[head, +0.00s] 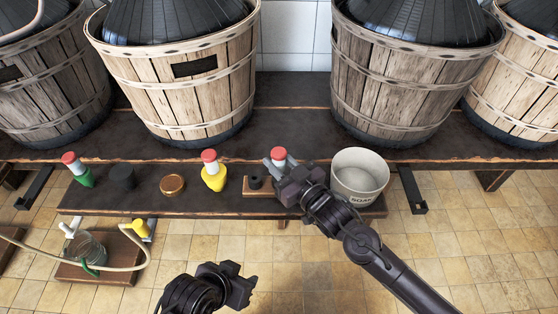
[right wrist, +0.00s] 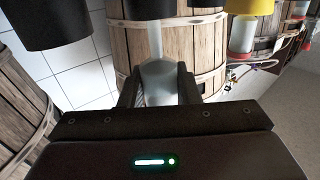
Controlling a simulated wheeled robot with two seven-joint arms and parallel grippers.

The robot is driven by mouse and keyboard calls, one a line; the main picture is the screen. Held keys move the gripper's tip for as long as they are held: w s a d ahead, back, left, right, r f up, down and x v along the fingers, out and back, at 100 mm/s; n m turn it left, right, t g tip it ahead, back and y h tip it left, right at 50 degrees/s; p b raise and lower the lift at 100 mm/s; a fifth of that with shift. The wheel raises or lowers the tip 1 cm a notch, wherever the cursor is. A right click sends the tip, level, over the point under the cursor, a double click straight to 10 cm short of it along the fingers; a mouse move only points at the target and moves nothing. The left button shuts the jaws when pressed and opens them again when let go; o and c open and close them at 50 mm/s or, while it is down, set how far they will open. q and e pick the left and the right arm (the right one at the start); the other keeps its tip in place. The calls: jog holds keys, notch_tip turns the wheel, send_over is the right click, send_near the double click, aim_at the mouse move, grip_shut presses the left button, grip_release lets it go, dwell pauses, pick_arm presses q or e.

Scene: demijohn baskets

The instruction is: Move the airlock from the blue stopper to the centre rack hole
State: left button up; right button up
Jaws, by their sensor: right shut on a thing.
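My right gripper (head: 279,168) is shut on a clear airlock with a red cap (head: 278,153), above the right part of the small wooden rack (head: 258,194). In the right wrist view the airlock's clear body (right wrist: 160,82) sits between the fingers, and its stem reaches a dark cylinder (right wrist: 152,8) at the picture's top edge. I cannot tell whether the stem is inside it. A dark round piece (head: 255,183) shows on the rack's left part; my gripper hides the rest. I see no clearly blue stopper. My left gripper (head: 238,287) is low in the head view, apart from everything, its jaws unclear.
On the shelf stand a green stopper (head: 84,177) and a yellow stopper (head: 213,180), both with red-capped airlocks, a dark stopper (head: 122,177) and a brown lid (head: 172,184). A white pot (head: 359,184) stands close right of my gripper. Large baskets (head: 185,95) line the back.

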jog(key=shift+f+b, duration=0.9)
jog(key=shift+f, duration=0.65)
jog(key=o, duration=1)
jog(key=p+v, duration=0.1)
jog(key=v, duration=0.6)
jog(key=shift+s+d+p, duration=0.25)
jog(key=shift+s+p, duration=0.1)
jog(key=shift+p, duration=0.05)
jog(key=shift+h, duration=0.3)
